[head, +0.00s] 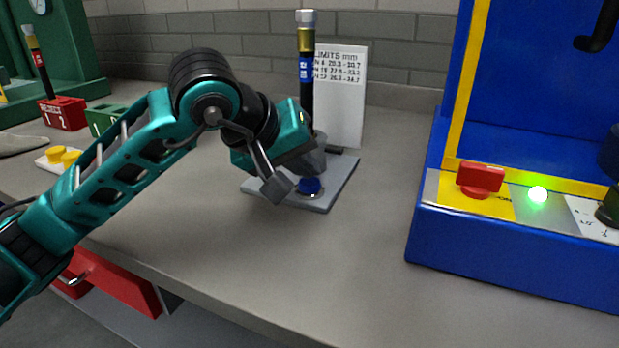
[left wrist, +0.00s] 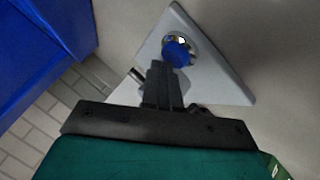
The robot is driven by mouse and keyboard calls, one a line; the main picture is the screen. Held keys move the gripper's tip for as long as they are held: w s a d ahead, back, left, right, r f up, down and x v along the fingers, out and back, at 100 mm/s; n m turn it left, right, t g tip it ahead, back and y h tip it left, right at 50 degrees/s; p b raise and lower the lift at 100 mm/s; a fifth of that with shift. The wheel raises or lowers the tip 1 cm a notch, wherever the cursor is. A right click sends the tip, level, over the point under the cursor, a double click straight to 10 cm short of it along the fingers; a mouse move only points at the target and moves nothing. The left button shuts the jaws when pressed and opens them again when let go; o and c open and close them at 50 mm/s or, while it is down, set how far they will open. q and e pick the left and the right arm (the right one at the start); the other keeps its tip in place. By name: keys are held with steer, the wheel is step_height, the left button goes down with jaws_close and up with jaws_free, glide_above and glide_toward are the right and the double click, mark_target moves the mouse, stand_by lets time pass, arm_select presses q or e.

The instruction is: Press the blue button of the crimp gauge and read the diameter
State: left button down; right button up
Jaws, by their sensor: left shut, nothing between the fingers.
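The crimp gauge has a light grey base plate (head: 334,190) on the bench, with a blue button (head: 311,186) in a metal ring near its front. In the left wrist view the button (left wrist: 177,52) lies just beyond my fingertips, and the grey plate (left wrist: 215,80) shows around it. A black hose with a brass and silver end (head: 306,40) stands upright behind my gripper. My left gripper (head: 293,186) is shut and empty, low over the plate beside the button; I cannot tell whether it touches. The gauge's display is hidden or out of view. My right gripper is out of view.
A white limits card (head: 341,95) stands behind the gauge. A blue machine (head: 510,255) with a red switch (head: 480,180) and lit green lamp (head: 538,194) stands at right. A red reject holder (head: 63,113) is at far left. The bench front is clear.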

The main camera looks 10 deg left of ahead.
mark_target(304, 183)
arm_select(q)
steer(key=shift+r, duration=0.5)
steer(key=shift+r+p, duration=1.7)
steer(key=shift+r, duration=0.85)
